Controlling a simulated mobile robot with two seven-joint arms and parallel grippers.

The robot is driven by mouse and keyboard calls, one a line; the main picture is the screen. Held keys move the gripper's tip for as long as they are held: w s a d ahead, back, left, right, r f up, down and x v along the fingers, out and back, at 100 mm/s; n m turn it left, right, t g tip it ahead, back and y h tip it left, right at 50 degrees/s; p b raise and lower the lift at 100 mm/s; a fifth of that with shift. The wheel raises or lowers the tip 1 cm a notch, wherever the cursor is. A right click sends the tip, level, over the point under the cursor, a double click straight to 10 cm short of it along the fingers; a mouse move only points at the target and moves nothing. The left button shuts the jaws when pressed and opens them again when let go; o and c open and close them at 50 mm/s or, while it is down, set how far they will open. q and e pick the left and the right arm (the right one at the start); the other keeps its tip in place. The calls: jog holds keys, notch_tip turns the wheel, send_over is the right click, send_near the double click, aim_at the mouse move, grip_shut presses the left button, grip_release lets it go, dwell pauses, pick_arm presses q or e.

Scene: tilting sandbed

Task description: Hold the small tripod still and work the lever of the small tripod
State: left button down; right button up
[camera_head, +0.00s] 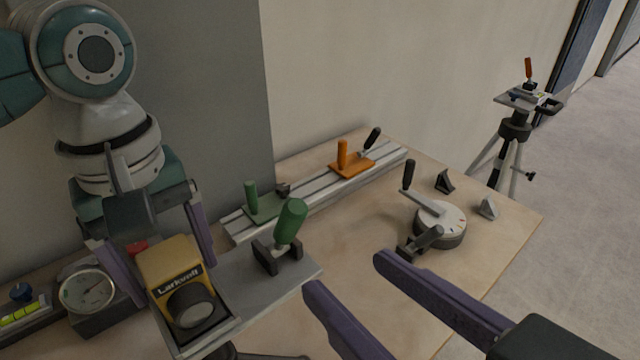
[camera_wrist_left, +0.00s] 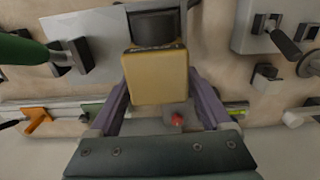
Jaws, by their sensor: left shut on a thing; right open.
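The small tripod's grey top plate (camera_head: 245,295) is low in the head view, with part of a dark leg showing beneath. Its lever has a thick green handle (camera_head: 291,221), tilted up from a dark bracket; it also shows in the left wrist view (camera_wrist_left: 22,50). A yellow camera-like block (camera_head: 170,262) with a dark lens sits on the plate's near left end. My left gripper (camera_head: 172,272) is shut on this yellow block (camera_wrist_left: 157,78). My right gripper (camera_head: 345,275) is open and empty, its fingertips just right of the plate and apart from the green handle.
A wooden table (camera_head: 345,230) carries a slotted rail with an orange carriage (camera_head: 352,165) and a green one, and a round dial with a crank (camera_head: 440,225). A gauge (camera_head: 88,290) stands at left. Another tripod (camera_head: 515,130) stands on the floor beyond.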

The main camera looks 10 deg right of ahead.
dwell(0.4)
pick_arm(q)
grip_release()
